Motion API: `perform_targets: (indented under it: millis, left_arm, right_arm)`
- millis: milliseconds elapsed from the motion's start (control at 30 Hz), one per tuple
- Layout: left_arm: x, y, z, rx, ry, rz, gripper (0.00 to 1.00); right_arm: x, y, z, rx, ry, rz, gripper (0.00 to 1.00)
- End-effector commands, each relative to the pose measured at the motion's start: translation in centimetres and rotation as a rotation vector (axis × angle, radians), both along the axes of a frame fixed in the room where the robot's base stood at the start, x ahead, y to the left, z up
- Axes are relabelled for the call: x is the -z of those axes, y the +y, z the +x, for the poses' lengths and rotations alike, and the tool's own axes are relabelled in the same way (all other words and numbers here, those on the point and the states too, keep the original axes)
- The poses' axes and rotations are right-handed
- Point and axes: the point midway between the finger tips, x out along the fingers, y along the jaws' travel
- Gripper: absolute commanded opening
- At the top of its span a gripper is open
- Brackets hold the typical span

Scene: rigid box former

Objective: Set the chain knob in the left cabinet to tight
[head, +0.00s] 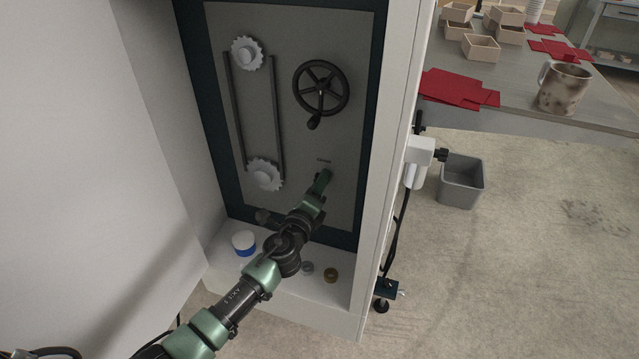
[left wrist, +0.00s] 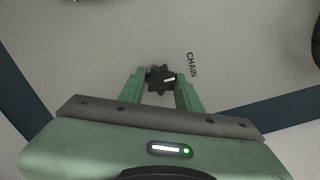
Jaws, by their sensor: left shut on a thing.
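The chain knob (left wrist: 160,79) is a small dark star-shaped knob with a pale pointer mark, beside the printed word CHAIN in the left wrist view. My left gripper (left wrist: 161,90) has its two green fingers on either side of the knob and is shut on it. In the head view my left gripper (head: 324,178) reaches the lower right of the cabinet's grey back panel (head: 285,110) and hides the knob. The pointer mark lies toward the CHAIN print; no tight or loose marking is readable. My right gripper is not in view.
Two toothed wheels (head: 264,175) with a chain run down the panel's left side. A black handwheel (head: 321,88) sits above my gripper. A blue-and-white tub (head: 243,243) and small round parts (head: 330,275) stand on the cabinet floor. White cabinet walls (head: 395,120) flank the opening.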

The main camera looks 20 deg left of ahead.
Motion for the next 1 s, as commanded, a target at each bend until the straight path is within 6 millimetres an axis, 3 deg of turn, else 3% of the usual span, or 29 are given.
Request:
perform_targets:
  millis: [233,267,300,333,667,800,900,1000]
  left_arm:
    - [0.2,0.0,-0.1,0.001,0.003,0.004,0.00]
    - [0.2,0.0,-0.1,0.001,0.003,0.004,0.42]
    - [0.2,0.0,0.0,0.001,0.003,0.004,0.53]
    - [0.2,0.0,-0.1,0.001,0.003,0.004,0.55]
    - [0.1,0.0,-0.2,0.000,0.001,0.001,0.55]
    - [0.1,0.1,-1.9,0.001,0.003,0.002,0.55]
    - [0.1,0.1,-3.7,0.002,0.003,0.002,0.55]
    - [0.1,0.2,-5.4,0.000,0.004,0.001,0.55]
  right_arm:
    - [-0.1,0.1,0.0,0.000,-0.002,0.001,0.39]
    - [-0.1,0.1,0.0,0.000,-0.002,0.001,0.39]
    - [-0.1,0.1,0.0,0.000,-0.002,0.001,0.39]
    - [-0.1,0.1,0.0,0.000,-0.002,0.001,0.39]
    - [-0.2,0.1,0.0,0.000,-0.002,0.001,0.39]
    - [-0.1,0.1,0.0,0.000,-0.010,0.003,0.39]
    - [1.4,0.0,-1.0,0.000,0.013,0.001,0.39]
    - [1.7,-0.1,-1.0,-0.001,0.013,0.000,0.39]
